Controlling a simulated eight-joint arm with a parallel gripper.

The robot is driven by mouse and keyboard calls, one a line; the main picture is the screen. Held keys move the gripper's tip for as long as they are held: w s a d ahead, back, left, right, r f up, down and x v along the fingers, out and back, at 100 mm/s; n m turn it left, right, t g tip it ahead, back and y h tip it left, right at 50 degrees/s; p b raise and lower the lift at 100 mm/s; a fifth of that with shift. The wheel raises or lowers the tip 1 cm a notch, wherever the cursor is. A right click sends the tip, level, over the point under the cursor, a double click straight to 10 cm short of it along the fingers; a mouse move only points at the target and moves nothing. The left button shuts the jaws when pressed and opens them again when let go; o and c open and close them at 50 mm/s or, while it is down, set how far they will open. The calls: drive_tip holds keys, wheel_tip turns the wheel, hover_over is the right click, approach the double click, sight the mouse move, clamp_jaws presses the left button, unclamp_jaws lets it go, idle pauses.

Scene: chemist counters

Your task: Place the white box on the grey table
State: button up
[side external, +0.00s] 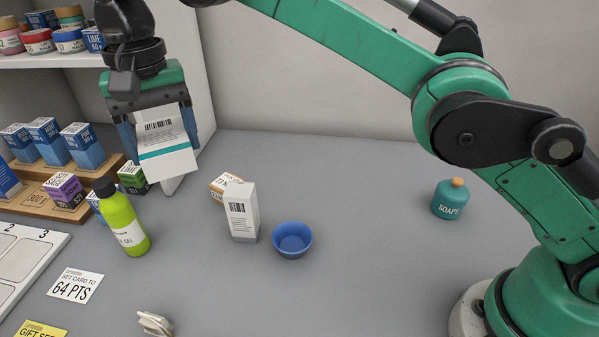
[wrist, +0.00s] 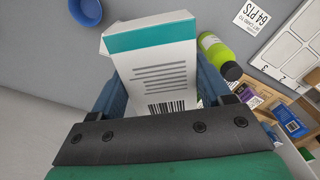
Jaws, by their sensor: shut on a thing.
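The white box (side external: 166,145) has a teal band and a barcode. My gripper (side external: 160,130) is shut on it, one finger on each side, and holds it tilted in the air at the upper left of the side view. In the wrist view the white box (wrist: 155,68) fills the middle, between the fingers of my gripper (wrist: 155,85). The grey table (side external: 350,270) spreads out below and also shows in the wrist view (wrist: 205,12). Because of the angle, I cannot tell the exact height of the box above it.
A green bottle (side external: 123,220), a white-and-grey carton (side external: 242,212), an orange-and-white box (side external: 222,187) behind it and a blue bowl (side external: 292,239) stand on the table. A shelf (side external: 50,60) and a wooden rack (side external: 30,190) are at left. The table right of the bowl is clear up to a teal soap jar (side external: 450,200).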

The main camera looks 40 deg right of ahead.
drive_tip(key=w+d+n, duration=0.1)
drive_tip(key=d, duration=1.3)
drive_tip(key=s+d+f+n, duration=0.1)
drive_tip(key=s+d, duration=0.4)
drive_tip(key=d, duration=0.6)
drive_tip(key=shift+s+f, duration=0.2)
drive_tip(key=shift+f, duration=0.3)
drive_tip(key=shift+a, duration=0.15)
